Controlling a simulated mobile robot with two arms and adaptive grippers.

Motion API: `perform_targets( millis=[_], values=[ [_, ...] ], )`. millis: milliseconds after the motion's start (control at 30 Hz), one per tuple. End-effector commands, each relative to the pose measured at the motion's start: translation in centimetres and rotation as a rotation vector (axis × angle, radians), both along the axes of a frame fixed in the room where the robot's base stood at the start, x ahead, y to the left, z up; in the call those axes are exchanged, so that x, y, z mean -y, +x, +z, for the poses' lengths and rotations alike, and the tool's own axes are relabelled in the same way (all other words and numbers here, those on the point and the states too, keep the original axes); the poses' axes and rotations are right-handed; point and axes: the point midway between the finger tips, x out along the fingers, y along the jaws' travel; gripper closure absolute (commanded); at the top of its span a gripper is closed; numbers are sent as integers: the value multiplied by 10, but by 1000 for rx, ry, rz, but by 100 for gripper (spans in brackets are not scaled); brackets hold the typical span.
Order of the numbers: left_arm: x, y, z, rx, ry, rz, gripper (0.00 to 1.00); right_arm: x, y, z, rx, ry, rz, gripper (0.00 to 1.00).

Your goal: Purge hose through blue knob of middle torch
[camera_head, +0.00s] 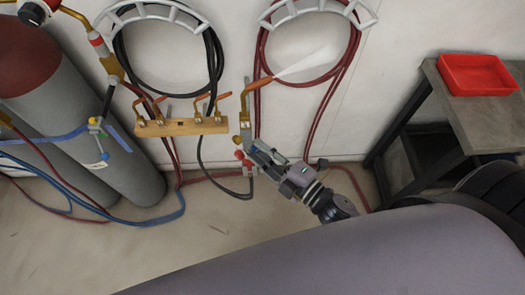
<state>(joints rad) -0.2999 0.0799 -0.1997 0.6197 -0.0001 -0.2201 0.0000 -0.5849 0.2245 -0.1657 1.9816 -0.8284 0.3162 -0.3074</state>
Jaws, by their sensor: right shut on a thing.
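A wooden rack (180,127) on the wall holds several orange-and-brass torches, with one bracket near its middle empty. A brass torch (245,118) with an orange nozzle (258,83) stands upright right of the rack. A white cone-shaped stream (308,63) spreads up and right from its tip. My right gripper (251,152) is shut at this torch's lower end, close to a red knob (239,155); the exact contact is too small to tell. A blue knob (104,156) shows on a separate fitting at the cylinders. My left gripper is not in view.
Grey gas cylinders (125,165) stand at left with blue and red hoses on the floor. Black hose (120,60) and red hose (262,50) hang coiled on wall hangers. A table (465,115) with a red tray (478,92) stands at right.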

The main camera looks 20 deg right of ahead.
Motion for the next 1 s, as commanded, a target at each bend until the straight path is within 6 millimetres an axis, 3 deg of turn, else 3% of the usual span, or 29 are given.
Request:
perform_targets(
  millis=[500,533,800,1000],
  values=[
    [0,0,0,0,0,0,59,0,0,-1,8,-17,0,100],
    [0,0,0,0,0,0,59,0,0,-1,8,-17,0,78],
    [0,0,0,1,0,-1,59,0,0,0,8,-17,0,60],
    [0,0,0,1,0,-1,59,0,0,0,8,-17,0,58]
  ],
)
